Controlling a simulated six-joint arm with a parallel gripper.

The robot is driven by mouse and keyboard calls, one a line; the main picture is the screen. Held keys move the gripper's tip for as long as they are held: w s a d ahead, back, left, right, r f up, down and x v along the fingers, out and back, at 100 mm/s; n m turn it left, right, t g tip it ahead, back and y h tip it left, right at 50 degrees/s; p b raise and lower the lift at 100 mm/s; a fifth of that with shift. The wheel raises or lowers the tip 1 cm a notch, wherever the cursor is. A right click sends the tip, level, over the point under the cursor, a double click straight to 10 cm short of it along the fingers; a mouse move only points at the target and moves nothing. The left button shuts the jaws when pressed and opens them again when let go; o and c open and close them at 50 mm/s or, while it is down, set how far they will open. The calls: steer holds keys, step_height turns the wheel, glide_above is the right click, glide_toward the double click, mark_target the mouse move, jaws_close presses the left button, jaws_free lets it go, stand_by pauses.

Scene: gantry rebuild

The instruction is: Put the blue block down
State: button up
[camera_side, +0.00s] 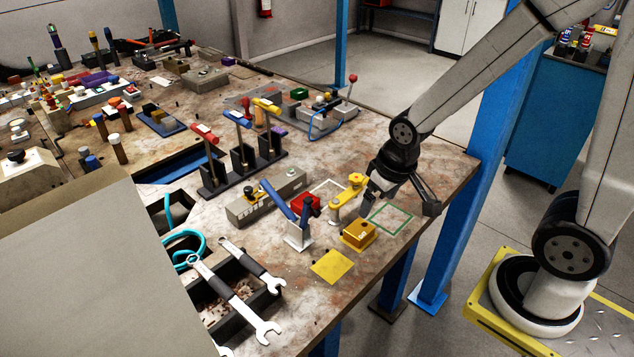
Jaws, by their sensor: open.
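I cannot make out a loose blue block near my gripper (400,205). My gripper is open over the right part of the table, with nothing visible between its fingers. Below it is a green square outline (392,218) on the tabletop. A yellow-orange block (358,235) sits just left of that outline, close to the left finger. A red block (305,204) sits farther left.
A flat yellow square (332,266) lies in front of the blocks. A yellow lever (347,196) stands close to my gripper's left. Behind are upright levers (240,155) on a black base. Wrenches (240,300) lie at the front left. The table edge is close on the right.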

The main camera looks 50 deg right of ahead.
steer(key=w+d+f+m+g+h, duration=0.1)
steer(key=w+d+f+m+h, duration=0.15)
steer(key=w+d+m, duration=0.85)
steer(key=w+d+f+m, duration=0.1)
steer(key=d+m, duration=0.1)
steer(key=d, duration=0.4)
steer(key=w+d+f+m+g+h, duration=0.1)
steer(key=w+d+f+m, duration=0.1)
steer(key=d, duration=0.4)
steer(key=w+d+f+m+h, duration=0.1)
steer(key=d+m, duration=0.1)
steer(key=d, duration=0.4)
steer(key=shift+w+d+f+g, duration=0.25)
steer(key=shift+d+f+g, duration=0.05)
steer(key=shift+f, duration=0.05)
steer(key=shift+x, duration=1.35)
steer(key=shift+x, duration=2.55)
steer(key=shift+a, duration=0.15)
jaws_close()
